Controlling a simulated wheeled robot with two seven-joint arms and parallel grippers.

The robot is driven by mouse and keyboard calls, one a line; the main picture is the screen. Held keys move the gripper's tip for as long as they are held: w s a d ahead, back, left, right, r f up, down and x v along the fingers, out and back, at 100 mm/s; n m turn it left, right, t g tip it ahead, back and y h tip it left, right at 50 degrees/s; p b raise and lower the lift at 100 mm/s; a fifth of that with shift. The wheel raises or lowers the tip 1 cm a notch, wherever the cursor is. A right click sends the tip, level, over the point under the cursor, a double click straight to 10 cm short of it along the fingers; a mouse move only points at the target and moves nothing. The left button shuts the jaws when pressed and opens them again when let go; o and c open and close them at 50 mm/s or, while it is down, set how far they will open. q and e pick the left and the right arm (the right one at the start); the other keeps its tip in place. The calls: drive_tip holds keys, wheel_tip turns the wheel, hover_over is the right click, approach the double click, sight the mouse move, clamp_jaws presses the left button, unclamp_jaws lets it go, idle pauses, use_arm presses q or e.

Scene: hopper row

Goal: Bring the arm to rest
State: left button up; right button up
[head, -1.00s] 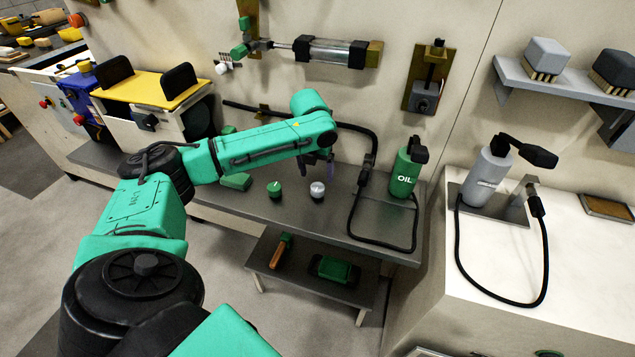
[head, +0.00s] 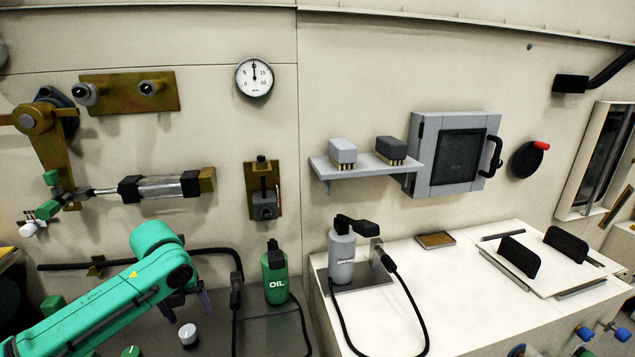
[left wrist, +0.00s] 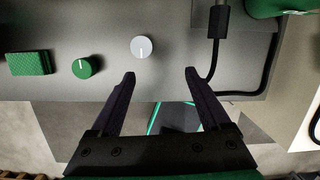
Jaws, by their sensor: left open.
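My left arm (head: 105,307) is green and comes in from the lower left in the head view, reaching over a grey bench. My left gripper (head: 188,306) points down at its end, with dark fingers. In the left wrist view the left gripper (left wrist: 160,74) has its two fingers spread with nothing between them. A white knob (head: 188,334) is close to the fingers in the head view; in the left wrist view the white knob (left wrist: 142,47) lies beyond the fingertips, apart from them. My right gripper is out of view.
A green oil bottle (head: 275,277) and a black hose (head: 236,295) stand right of the gripper. A green knob (left wrist: 83,67) and green block (left wrist: 28,63) are left of it. A cylinder (head: 160,187) is mounted on the wall above. A grey bottle (head: 342,258) stands on the white counter.

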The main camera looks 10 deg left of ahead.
use_arm(q)
drive_tip(key=s+d+f+n, duration=0.1)
drive_tip(key=d+f, duration=0.1)
drive_tip(key=d, duration=0.2)
drive_tip(key=s+d+f+n+h, duration=0.1)
drive_tip(key=d+f+n, duration=0.1)
drive_tip(key=d+f, duration=0.1)
drive_tip(key=s+d+f+n, duration=0.1)
drive_tip(key=d+f, duration=0.1)
drive_tip(key=d, duration=0.2)
drive_tip(key=shift+d+f+n+h, duration=0.3)
drive_tip(key=shift+d+n, duration=0.05)
drive_tip(key=shift+n, duration=0.05)
drive_tip(key=s+d+f+n+t+h, duration=0.1)
drive_tip(key=s+d+f+n, duration=0.2)
drive_tip(key=s+d+n, duration=0.55)
drive_tip(key=s+a+f+n+y, duration=0.25)
drive_tip(key=s+a+n, duration=0.7)
drive_tip(key=n, duration=0.65)
wheel_tip(320, 180, down, 26)
drive_tip(key=s+a+g, duration=0.1)
drive_tip(key=s, duration=0.1)
drive_tip(key=s+a+f+g, duration=0.1)
drive_tip(key=s+a+f, duration=0.2)
drive_tip(key=s+f, duration=0.9)
drive_tip(key=s, duration=0.3)
drive_tip(key=shift+s+m, duration=0.2)
drive_tip(key=shift+m, duration=0.15)
